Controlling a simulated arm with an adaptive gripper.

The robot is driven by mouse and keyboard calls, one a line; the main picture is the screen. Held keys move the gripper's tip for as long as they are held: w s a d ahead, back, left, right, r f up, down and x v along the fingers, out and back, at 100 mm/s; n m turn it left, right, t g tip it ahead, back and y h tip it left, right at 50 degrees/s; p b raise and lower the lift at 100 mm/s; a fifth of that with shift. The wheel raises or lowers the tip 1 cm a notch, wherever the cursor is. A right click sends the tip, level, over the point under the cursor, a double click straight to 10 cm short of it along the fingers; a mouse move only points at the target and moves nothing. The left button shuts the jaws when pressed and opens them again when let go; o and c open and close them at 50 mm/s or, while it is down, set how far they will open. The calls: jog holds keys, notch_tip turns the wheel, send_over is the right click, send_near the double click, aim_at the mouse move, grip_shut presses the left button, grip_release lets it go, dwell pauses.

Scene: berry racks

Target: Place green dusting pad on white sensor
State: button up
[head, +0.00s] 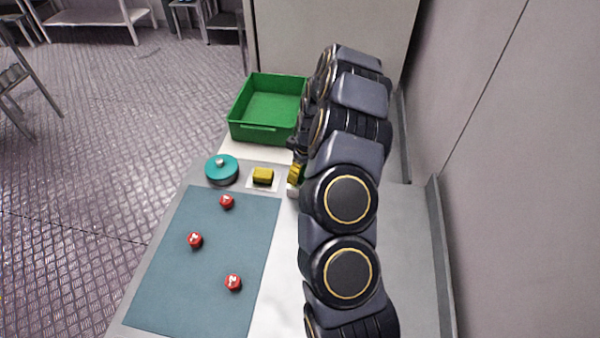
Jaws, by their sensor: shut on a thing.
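A round teal-green pad with a pale knob (222,164) sits at the left, beyond the blue-grey mat; it is the only thing here that resembles the green dusting pad. A small white square plate (252,187) lies to its right with a yellow block (263,175) on it; I cannot tell if this plate is the white sensor. My gripper (297,160) is mostly hidden by my arm, right of the plate. It is shut on a second yellow piece (294,174), partly hidden, with something white just under it.
An open, empty-looking green bin (235,122) stands at the back. Several red numbered pieces, one of them here (195,240), lie on the blue-grey mat (170,290). A wall (510,170) rises at the right.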

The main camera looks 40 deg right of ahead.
jog(key=shift+f, duration=0.5)
jog(key=shift+f, duration=0.15)
jog(key=o, duration=1.1)
jog(key=shift+c, duration=0.2)
